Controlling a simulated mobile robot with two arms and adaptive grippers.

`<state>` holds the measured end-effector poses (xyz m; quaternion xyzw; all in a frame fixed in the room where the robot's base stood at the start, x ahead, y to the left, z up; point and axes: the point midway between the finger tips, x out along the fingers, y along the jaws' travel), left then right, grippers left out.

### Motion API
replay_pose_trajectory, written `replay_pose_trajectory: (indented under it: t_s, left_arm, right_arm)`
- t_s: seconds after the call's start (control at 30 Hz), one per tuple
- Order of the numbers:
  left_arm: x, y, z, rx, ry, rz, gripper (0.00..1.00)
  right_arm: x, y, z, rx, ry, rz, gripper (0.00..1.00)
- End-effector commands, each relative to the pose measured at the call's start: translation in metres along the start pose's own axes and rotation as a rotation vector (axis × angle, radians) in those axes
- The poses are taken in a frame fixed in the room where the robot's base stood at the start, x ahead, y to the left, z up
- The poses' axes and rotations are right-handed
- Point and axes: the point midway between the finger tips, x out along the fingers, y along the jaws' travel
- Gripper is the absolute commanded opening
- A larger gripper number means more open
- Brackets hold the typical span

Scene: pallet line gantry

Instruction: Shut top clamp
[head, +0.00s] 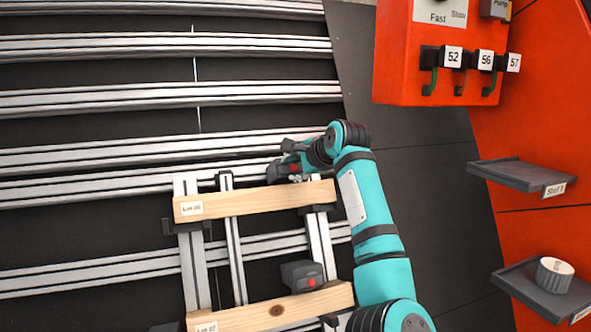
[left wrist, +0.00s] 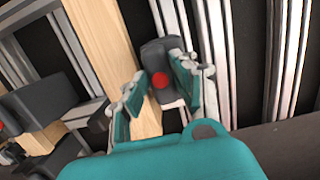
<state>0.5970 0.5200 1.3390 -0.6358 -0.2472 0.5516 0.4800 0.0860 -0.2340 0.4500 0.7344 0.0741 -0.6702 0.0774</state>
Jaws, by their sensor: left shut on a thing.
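The top clamp (head: 277,172) is a dark block with a red spot, at the upper edge of the top wooden board (head: 255,200). My left gripper (head: 292,170) is at this clamp and partly hides it in the head view. In the left wrist view, the two fingers of my left gripper (left wrist: 158,95) are shut on the sides of the dark clamp body (left wrist: 154,55), with its red spot (left wrist: 159,80) between them. The pale board (left wrist: 100,35) runs right beside the clamp; I cannot tell whether they touch. My right gripper is not in view.
A second dark clamp (head: 298,273) with a red spot sits above the lower board (head: 280,310). Metal rails (head: 70,98) cross the dark panel. An orange control box (head: 395,60) and small shelves (head: 520,172) are at the right. One shelf holds a ribbed grey cylinder (head: 555,275).

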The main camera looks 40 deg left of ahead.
Motion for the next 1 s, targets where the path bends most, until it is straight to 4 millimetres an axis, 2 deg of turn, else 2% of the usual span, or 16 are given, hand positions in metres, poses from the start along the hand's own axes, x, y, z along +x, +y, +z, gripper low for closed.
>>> replay_pose_trajectory:
  t_s: [0.3, 0.7, 0.83, 1.0]
  left_arm:
    - [0.001, 0.002, 0.0, 0.027, 0.0, -0.003, 0.0]
    - [0.002, 0.004, 0.0, 0.588, 0.0, -0.09, 0.0]
    - [0.001, 0.002, 0.0, 0.694, 0.0, -0.104, 0.0]
    - [0.0, 0.001, 0.0, 0.716, -0.001, -0.106, 0.0]
  right_arm:
    - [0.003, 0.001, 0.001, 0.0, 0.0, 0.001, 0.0]
    - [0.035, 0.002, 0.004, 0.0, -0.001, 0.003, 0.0]
    - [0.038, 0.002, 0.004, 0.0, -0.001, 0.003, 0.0]
    - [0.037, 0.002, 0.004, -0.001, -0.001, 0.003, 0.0]
